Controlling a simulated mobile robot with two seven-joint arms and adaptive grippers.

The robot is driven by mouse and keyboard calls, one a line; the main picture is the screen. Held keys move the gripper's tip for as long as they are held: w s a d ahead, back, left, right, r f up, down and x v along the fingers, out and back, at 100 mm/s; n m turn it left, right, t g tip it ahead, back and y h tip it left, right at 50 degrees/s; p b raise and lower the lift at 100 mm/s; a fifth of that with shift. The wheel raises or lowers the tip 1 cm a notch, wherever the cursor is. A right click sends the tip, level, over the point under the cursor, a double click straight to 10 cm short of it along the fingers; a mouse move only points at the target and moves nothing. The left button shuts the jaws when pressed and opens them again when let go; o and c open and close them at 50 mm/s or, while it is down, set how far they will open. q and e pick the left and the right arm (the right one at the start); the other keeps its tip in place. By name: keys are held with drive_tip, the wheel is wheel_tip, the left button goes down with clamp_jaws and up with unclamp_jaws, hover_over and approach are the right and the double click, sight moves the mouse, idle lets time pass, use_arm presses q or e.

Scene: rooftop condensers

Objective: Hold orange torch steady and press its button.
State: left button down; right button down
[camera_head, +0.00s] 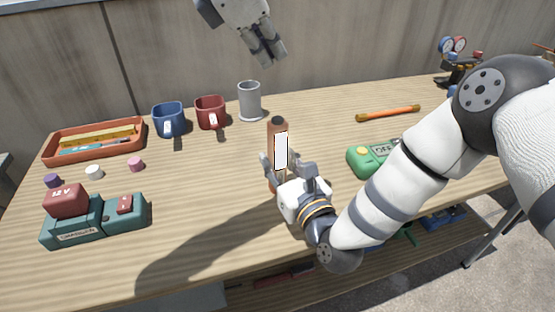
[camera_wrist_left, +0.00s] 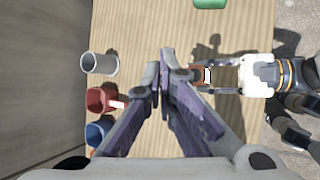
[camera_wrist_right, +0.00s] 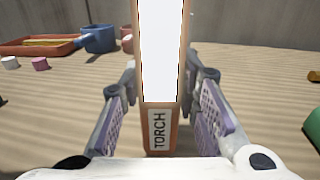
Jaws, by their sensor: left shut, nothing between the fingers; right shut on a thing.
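The orange torch (camera_head: 271,135) stands upright on the wooden bench, with a dark cap on top and a bright white lit panel on one side. A "TORCH" label shows below the panel in the right wrist view (camera_wrist_right: 174,140). My right gripper (camera_head: 284,168) is shut around the lower part of the torch. My left gripper (camera_head: 269,55) is shut and empty, raised above the bench behind the torch and pointing down. The left wrist view shows its closed fingertips (camera_wrist_left: 166,88) with the torch (camera_wrist_left: 201,75) below to the right. I cannot make out the torch's button.
A grey cup (camera_head: 249,103), red mug (camera_head: 210,113) and blue mug (camera_head: 168,121) stand behind left. An orange tray (camera_head: 60,158), small caps and a teal charger (camera_head: 90,228) with a red battery are at left. A green meter (camera_head: 362,163) lies right.

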sight(280, 120)
use_arm(q)
drive_tip(key=shift+m+t+h, duration=0.6)
drive_tip(key=shift+m, duration=0.3)
drive_tip(key=f, duration=0.2)
drive_tip(key=d+f, duration=0.1)
drive_tip(key=f, duration=0.2)
drive_tip(key=s+d+f, duration=0.1)
drive_tip(key=f, duration=0.2)
drive_tip(key=shift+f, duration=0.1)
idle(0.4)
drive_tip(key=shift+f, duration=0.45)
drive_tip(key=shift+r, duration=0.5)
